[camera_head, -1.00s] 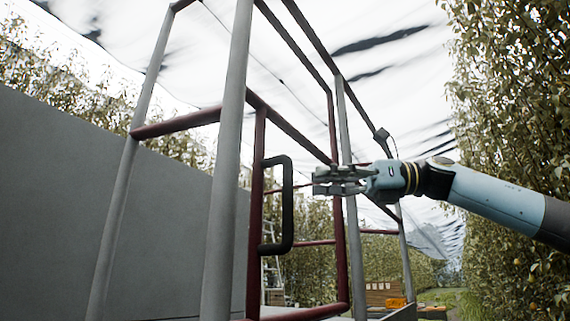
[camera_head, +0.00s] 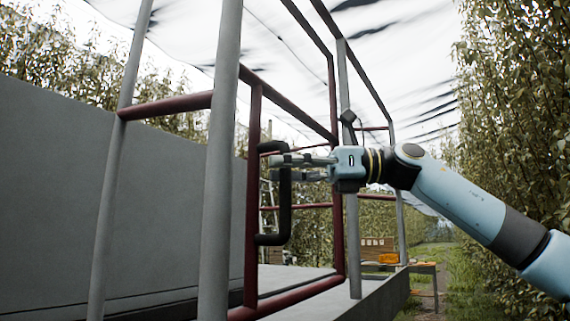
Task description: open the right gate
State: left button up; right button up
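The right gate (camera_head: 252,200) is a dark red tubular frame. It stands between grey posts. A black D-shaped handle (camera_head: 284,215) is fixed to the gate's near upright. My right gripper (camera_head: 276,168) reaches in from the right at the upper part of the handle. Its two fingers lie level, one above the other in the picture, with a gap between them. They overlap the handle's vertical bar. Whether they touch it cannot be told. My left gripper is out of view.
A grey post (camera_head: 221,160) stands close in front, left of the handle. A large grey panel (camera_head: 55,200) fills the left. The platform edge (camera_head: 385,300) runs along the bottom. Leafy trees (camera_head: 515,130) line the right. A table with orange items (camera_head: 425,268) stands farther back.

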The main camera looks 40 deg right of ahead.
grip_shut()
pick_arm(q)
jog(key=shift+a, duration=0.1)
pick_arm(e)
jog(key=shift+w+a, duration=0.2)
